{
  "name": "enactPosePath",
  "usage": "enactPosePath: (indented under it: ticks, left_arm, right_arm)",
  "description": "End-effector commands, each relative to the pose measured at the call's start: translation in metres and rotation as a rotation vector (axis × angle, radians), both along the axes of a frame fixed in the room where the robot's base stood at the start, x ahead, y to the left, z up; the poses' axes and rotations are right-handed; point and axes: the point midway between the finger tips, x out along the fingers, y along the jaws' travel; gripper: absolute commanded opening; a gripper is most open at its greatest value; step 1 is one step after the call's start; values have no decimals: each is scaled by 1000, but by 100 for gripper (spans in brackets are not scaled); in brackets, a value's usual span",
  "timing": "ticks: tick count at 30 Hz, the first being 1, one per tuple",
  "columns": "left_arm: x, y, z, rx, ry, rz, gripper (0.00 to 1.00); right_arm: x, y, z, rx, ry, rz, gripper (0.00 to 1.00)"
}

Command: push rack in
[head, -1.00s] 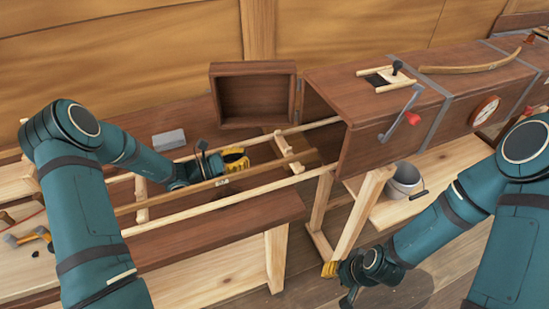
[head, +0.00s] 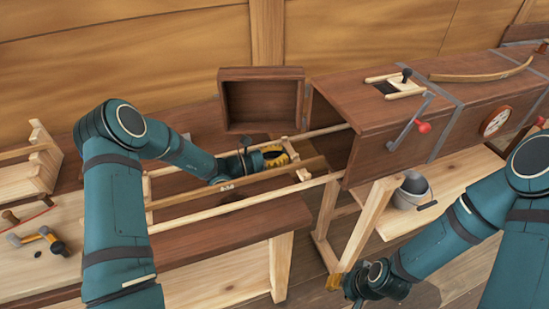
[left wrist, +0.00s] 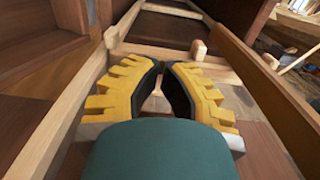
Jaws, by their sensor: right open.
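The rack is a pale wooden frame of long rails (head: 250,206) and crossbars. It sticks out to the left from the open end of the long brown wooden box (head: 345,150). My left gripper (head: 284,154) is between the rails, just short of the crossbar nearest the box. In the left wrist view its yellow fingers (left wrist: 162,68) are drawn together at the tips with nothing visible held. A crossbar (left wrist: 185,55) lies just beyond the tips; I cannot tell whether they touch. My right gripper (head: 342,287) is open and low, near the trestle leg, partly hidden.
The box's square door (head: 264,102) stands open behind the rack. A lever with a red knob (head: 422,127) and a dial (head: 495,121) are on the box's front. A grey bucket (head: 412,190) stands on the lower shelf. A hammer (head: 45,238) lies on the bench at left.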

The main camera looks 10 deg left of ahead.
Motion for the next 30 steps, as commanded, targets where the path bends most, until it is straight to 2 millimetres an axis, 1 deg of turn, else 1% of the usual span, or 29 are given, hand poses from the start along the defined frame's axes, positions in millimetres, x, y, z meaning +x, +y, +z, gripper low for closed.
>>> enactPosePath:
  ticks: [7,10,13,18,21,25,30]
  left_arm:
    - [0,0,0,0,0,0,0]
    - [3,-5,0,-1,-2,-1,0]
    - [13,-20,-2,-1,-3,-4,0]
    - [37,-56,-2,-1,-4,-4,0]
    - [47,-70,-2,-1,-2,-2,0]
    - [54,-79,-1,-1,-1,0,0]
    - [54,-80,1,-1,-1,0,0]
  right_arm:
    - [0,0,0,0,0,0,34]
    - [0,0,-1,0,1,0,34]
    - [-1,0,-6,0,3,2,34]
    - [-3,0,-16,2,6,6,34]
    - [-3,0,-20,1,5,5,34]
    - [-2,0,-21,1,5,6,34]
    - [-2,0,-20,1,4,6,34]
